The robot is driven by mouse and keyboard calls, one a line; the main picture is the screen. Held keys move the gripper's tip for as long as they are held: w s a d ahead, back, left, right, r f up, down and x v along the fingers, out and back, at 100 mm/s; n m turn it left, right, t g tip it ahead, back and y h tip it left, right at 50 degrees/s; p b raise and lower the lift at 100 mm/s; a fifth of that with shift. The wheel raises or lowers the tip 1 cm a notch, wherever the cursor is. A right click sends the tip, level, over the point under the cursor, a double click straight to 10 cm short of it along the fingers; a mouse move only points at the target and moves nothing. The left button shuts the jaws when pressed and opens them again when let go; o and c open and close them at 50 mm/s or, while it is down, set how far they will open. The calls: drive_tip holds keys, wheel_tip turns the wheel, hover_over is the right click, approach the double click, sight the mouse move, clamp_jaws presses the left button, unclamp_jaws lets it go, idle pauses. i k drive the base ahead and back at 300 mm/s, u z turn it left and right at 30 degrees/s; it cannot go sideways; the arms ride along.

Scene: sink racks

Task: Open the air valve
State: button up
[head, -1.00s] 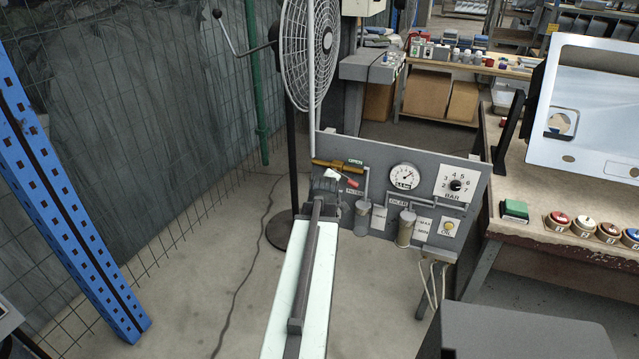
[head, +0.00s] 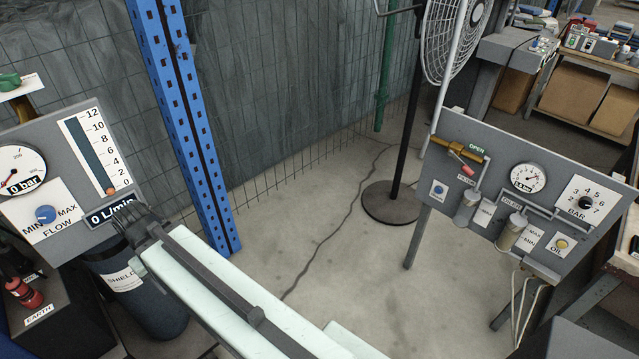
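The air valve (head: 459,153) is a brass ball valve at the upper left of the grey air panel (head: 440,235), at the right of the head view. Its red-tipped lever (head: 472,173) slants down to the right, across the brass pipe, below a green OPEN label (head: 476,149). A pressure gauge (head: 527,177) sits right of it; its small reading is hard to make out. My gripper (head: 128,222) is at the left, in front of the flow panel and well apart from the valve. Its dark fingers are small and partly hidden by my arm, so their opening is unclear.
The flow panel (head: 60,150) and a dark SHIELD cylinder (head: 150,305) stand at the left, close to my gripper. A blue perforated post (head: 185,120) and a standing fan (head: 392,203) are behind. Bare floor (head: 330,215) lies between the two panels.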

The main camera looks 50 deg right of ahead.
sight(465, 169)
drive_tip(key=u, duration=1.15)
drive_tip(key=k, duration=1.35)
drive_tip(key=z, duration=1.1)
drive_tip(key=i, duration=1)
drive_tip(key=u, duration=0.05)
